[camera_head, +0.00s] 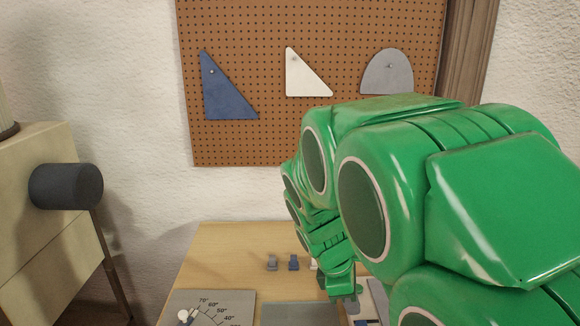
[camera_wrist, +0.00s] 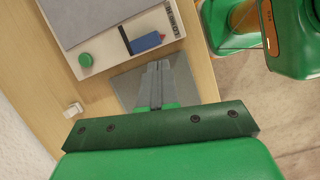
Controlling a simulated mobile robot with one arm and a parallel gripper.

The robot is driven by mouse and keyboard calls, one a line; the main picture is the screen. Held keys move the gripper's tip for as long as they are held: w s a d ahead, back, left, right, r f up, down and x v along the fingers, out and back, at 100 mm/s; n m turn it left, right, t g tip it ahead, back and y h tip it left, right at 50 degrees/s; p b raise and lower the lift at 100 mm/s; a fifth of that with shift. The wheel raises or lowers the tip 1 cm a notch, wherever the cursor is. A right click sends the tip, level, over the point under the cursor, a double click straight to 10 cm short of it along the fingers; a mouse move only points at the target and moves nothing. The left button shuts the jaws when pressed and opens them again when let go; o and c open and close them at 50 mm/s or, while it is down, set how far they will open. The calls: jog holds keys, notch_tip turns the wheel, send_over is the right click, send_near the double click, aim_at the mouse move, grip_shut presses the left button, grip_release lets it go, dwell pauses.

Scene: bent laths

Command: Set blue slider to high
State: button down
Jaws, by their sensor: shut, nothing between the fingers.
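The blue slider (camera_wrist: 146,42) is a small block on a pale control panel (camera_wrist: 104,58) in the wrist view. A dark slot shows at its left, and a small printed scale lies beyond it near the panel's edge. My gripper (camera_wrist: 157,68) is shut and empty. Its fingertips show just below the slider in the picture, over a grey plate, apart from the slider. In the head view my gripper (camera_head: 352,302) points down at the bench, partly hidden by my green arm. A bit of blue (camera_head: 368,322) shows below it at the picture's edge.
A green knob (camera_wrist: 86,60) sits on the same panel. A white block (camera_wrist: 73,109) lies on the wooden bench (camera_head: 225,258). An angle dial (camera_head: 208,308) lies front left. A pegboard (camera_head: 270,140) hangs behind.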

jog(key=s+r+m+y, duration=0.2)
jog(key=s+m, duration=0.5)
jog(key=s, duration=0.4)
jog(key=s+d+r+m+g+y, duration=0.1)
jog(key=s+m, duration=0.7)
jog(key=s, duration=0.3)
jog(key=shift+s+d+r+y, duration=0.2)
jog(key=shift+s+r+y, duration=0.15)
jog(key=shift+r+y, duration=0.05)
jog(key=c, duration=1.8)
grip_release()
jog(key=shift+s, duration=0.25)
jog(key=o, duration=0.3)
jog(key=shift+a+m, duration=0.1)
jog(key=shift+m, duration=0.2)
jog(key=shift+o, duration=1.1)
jog(key=shift+w, duration=0.4)
jog(key=o, duration=0.4)
jog(key=w+d+f, duration=0.1)
jog(key=w+f, duration=0.1)
jog(key=w, duration=0.9)
jog(key=shift+d, duration=0.15)
jog(key=t, duration=0.1)
send_near(364, 326)
jog(key=shift+s+f, duration=0.35)
jog(key=shift+s, duration=0.45)
jog(key=shift+w+f, duration=0.15)
jog(key=shift+f, duration=3.8)
